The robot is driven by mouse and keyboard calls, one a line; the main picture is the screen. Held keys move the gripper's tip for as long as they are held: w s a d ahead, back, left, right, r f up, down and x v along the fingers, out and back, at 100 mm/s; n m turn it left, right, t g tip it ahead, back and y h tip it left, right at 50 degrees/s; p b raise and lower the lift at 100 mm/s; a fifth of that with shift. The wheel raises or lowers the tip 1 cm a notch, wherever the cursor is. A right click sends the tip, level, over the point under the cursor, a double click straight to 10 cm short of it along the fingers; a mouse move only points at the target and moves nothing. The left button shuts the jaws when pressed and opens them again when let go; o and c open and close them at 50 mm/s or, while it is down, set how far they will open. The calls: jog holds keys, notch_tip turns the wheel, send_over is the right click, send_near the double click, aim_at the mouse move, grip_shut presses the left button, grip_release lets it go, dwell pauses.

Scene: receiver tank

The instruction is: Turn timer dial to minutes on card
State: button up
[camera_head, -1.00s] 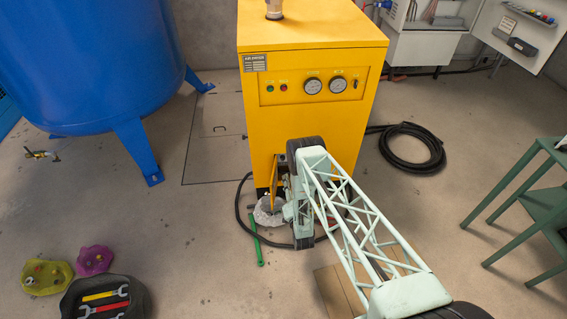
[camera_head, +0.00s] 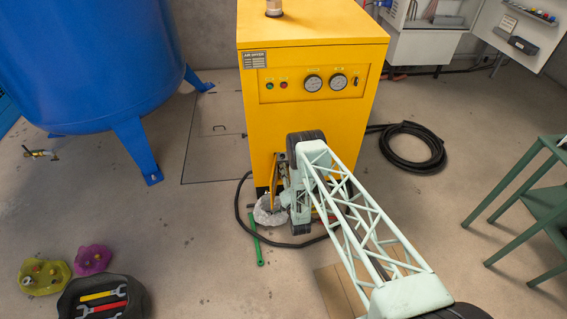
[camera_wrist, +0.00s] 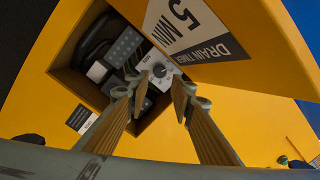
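The timer dial (camera_wrist: 158,70), a dark knob on a pale marked face, sits inside an open recess of the yellow compressor cabinet in the wrist view. Its pointer setting is too small to read. The card (camera_wrist: 190,27) on the open yellow door (camera_wrist: 245,70) appears upside down, showing "5 MIN" and "DRAIN TIMER"; the frame's top edge cuts it, so any digit before the 5 is hidden. My gripper (camera_wrist: 159,97) is open and empty, its fingertips apart either side of the dial in the picture. I cannot tell if they touch it. My arm hides the gripper in the head view.
The yellow cabinet (camera_head: 310,115) stands ahead, with a blue tank (camera_head: 90,60) at left. A black hose (camera_head: 405,150) lies coiled at right. A green rod (camera_head: 257,245) and a pale bundle (camera_head: 268,211) lie near the cabinet's foot. A green table (camera_head: 535,195) stands at right.

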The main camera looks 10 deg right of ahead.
aim_at(283, 158)
jog(key=shift+w+b, duration=0.9)
jog(key=shift+w, duration=2.7)
jog(key=shift+c, duration=0.7)
jog(key=c, duration=0.4)
